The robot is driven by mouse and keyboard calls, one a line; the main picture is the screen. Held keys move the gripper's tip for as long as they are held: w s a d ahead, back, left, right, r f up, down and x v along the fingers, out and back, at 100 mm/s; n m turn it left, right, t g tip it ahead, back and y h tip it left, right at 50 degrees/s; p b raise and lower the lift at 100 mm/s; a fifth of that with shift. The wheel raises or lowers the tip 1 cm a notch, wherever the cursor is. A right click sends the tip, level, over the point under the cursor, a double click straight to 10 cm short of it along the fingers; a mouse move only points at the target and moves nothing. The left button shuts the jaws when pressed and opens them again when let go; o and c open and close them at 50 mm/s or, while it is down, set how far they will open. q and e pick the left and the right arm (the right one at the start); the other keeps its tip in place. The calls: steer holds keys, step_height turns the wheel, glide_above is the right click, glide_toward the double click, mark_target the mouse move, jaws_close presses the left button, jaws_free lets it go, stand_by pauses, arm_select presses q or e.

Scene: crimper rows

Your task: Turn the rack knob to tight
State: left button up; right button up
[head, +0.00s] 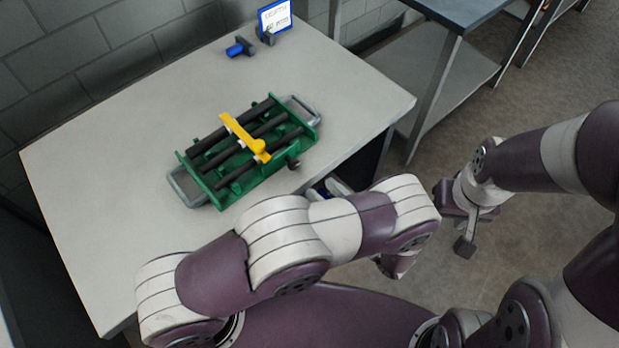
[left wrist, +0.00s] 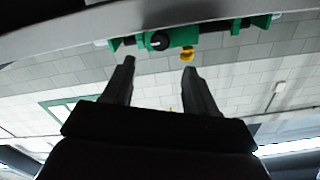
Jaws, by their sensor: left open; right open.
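The rack (head: 205,184) is a green frame with dark bars, lying on the table, with a yellow lever (head: 243,137) across its top. A dark knob (head: 293,164) sticks out of its near right side. The left wrist view shows the green rack (left wrist: 183,36), upside down, with the round dark knob (left wrist: 158,40) and a yellow tip (left wrist: 187,55). My left gripper (left wrist: 158,75) is open and empty, its fingers apart from the knob; my arm hides it in the head view. My right gripper (head: 465,238) is empty, off the table to the right.
The pale table (head: 110,165) is mostly bare around the rack. A blue-bordered sign (head: 274,17) and a small blue and black object (head: 240,47) stand at its back. Its near edge lies between my left arm and the rack. A metal shelf unit (head: 435,70) stands at the right.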

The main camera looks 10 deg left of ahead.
arm_select(q)
steer(key=v, duration=0.4)
stand_by(0.4)
